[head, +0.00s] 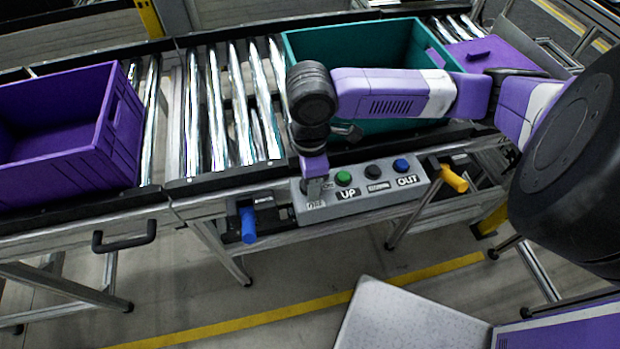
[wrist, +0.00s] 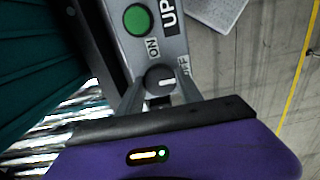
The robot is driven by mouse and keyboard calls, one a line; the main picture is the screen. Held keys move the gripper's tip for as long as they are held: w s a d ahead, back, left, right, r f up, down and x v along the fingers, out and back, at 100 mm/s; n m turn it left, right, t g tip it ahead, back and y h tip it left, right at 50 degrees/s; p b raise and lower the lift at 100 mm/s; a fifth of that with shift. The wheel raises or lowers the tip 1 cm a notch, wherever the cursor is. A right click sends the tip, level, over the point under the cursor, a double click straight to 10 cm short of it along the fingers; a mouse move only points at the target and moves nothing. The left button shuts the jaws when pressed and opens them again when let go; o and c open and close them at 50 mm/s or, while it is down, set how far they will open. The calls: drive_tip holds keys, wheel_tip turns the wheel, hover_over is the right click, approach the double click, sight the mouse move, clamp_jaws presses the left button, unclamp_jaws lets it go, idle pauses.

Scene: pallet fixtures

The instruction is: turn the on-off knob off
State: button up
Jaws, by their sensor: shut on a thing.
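The grey control box (head: 362,191) is mounted on the conveyor's front rail. The on-off knob (wrist: 160,79) is a dark round dial on its left end with a short white mark. ON and OFF labels stand beside the knob in the wrist view. The white mark lies roughly crosswise there, towards the OFF side. My gripper (head: 315,187) points down onto the box's left end, and the knob is hidden there in the head view. In the wrist view my gripper (wrist: 162,88) has one finger on each side of the knob and is shut on it.
A green button (head: 343,179), a black button (head: 372,172) and a blue button (head: 401,165) sit right of the knob. A blue handle (head: 248,225) and a yellow handle (head: 453,178) flank the box. Purple (head: 75,150) and teal (head: 300,50) crates stand on the rollers.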

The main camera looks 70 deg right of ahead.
drive_tip(key=o, duration=1.4)
drive_tip(key=shift+c, duration=0.2)
drive_tip(key=shift+r, duration=0.1)
wheel_tip(320, 180, up, 8)
drive_tip(key=shift+f, duration=0.15)
